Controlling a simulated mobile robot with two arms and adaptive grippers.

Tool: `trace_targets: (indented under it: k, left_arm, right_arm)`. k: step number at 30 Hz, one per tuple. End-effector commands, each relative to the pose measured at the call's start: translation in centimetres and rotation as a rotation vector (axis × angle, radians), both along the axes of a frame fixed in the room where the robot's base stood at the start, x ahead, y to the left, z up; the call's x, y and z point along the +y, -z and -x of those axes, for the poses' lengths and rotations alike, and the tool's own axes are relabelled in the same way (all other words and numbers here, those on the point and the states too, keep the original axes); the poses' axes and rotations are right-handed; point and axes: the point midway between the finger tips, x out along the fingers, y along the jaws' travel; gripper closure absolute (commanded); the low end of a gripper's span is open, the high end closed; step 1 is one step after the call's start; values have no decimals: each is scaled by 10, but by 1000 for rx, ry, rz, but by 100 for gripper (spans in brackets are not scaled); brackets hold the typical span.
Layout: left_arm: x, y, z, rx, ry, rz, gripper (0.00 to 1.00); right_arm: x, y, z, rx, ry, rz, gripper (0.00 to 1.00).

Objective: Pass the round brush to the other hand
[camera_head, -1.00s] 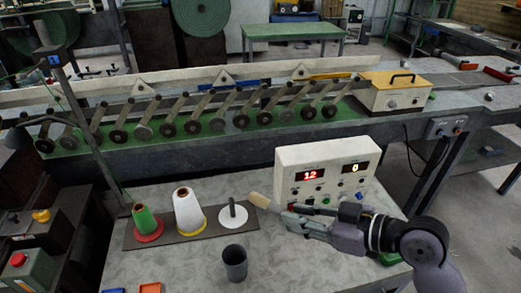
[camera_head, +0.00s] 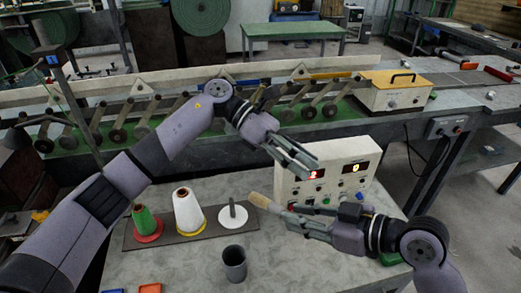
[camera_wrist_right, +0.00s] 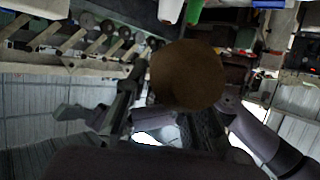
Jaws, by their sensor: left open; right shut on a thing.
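The round brush (camera_head: 261,201) shows in the head view as a pale tan end that sticks out to the left of my right gripper (camera_head: 287,217). The right gripper is shut on it, above the table in front of the control box. In the right wrist view the brush (camera_wrist_right: 187,75) is a large brown round end in the middle; the rest of it is hidden. My left gripper (camera_head: 309,167) is open and empty. It is above and to the right of the brush, apart from it, in front of the control box's upper part.
The control box (camera_head: 328,158) with red displays stands behind the grippers. The conveyor runs behind.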

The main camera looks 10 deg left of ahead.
Motion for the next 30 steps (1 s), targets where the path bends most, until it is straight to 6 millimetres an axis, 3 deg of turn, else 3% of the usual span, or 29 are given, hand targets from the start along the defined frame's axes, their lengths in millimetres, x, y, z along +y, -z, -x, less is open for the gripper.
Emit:
trace_targets:
  k: [3, 6, 12, 17, 30]
  left_arm:
    - [26, -11, 18, -272, 181, -215, 53]
    - [50, -19, 24, -430, 294, -365, 53]
    - [80, -30, 26, -584, 413, -543, 53]
    - [82, -23, 28, -604, 433, -573, 53]
    - [54, 50, 42, -600, 431, -568, 53]
  right_arm:
    - [0, 0, 0, 0, 0, -1, 100]
    - [0, 0, 0, 0, 0, -1, 100]
    - [0, 0, 0, 0, 0, -1, 100]
    - [0, 0, 0, 0, 0, -1, 100]
    - [0, 0, 0, 0, 0, -1, 100]
